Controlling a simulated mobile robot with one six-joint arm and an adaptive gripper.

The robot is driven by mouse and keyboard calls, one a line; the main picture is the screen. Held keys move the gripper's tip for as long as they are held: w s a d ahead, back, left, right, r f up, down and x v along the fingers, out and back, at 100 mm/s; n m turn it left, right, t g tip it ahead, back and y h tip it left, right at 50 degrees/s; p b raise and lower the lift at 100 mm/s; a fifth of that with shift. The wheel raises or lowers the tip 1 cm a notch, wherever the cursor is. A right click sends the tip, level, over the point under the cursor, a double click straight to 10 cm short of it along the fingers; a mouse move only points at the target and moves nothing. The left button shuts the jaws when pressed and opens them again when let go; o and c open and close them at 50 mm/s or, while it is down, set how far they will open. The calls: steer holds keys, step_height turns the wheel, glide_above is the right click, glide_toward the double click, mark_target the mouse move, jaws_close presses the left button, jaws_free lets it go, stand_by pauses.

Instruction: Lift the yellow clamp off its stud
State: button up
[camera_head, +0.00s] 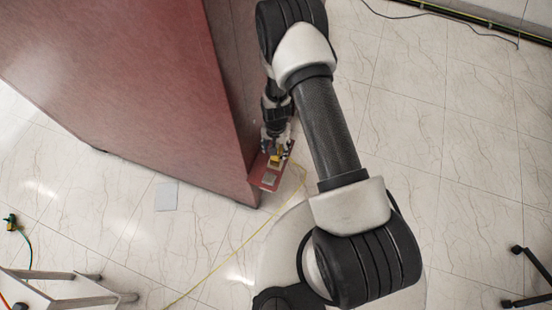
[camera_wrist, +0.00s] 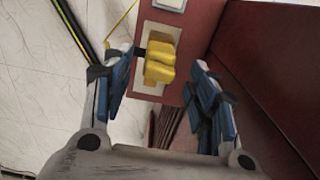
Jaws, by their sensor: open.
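The yellow clamp (camera_wrist: 160,62) shows in the wrist view on a pale plate (camera_wrist: 148,88) fixed to a red bracket. My gripper (camera_wrist: 165,75) is open, with its blue-padded fingers to the left and right of the clamp. A gap shows between the clamp and the right finger; a small dark part lies between the clamp and the left finger, and I cannot tell if they touch. In the head view the clamp (camera_head: 275,158) is a small yellow spot under my gripper (camera_head: 276,146). The stud under the clamp is hidden.
The red bracket (camera_head: 257,176) juts from the large dark red cabinet (camera_head: 130,80), whose wall is close to my arm. A second pale plate (camera_head: 269,179) sits on the bracket. A yellow cable (camera_head: 235,253) lies on the tiled floor. A metal stand (camera_head: 80,290) is at lower left.

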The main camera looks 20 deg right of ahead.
mark_target(275, 160)
step_height(275, 160, down, 8)
steer(key=shift+d+f+b, duration=0.15)
steer(key=shift+f+b, duration=0.05)
steer(key=shift+b, duration=0.95)
steer(key=shift+c, duration=0.4)
steer(key=c, duration=1.1)
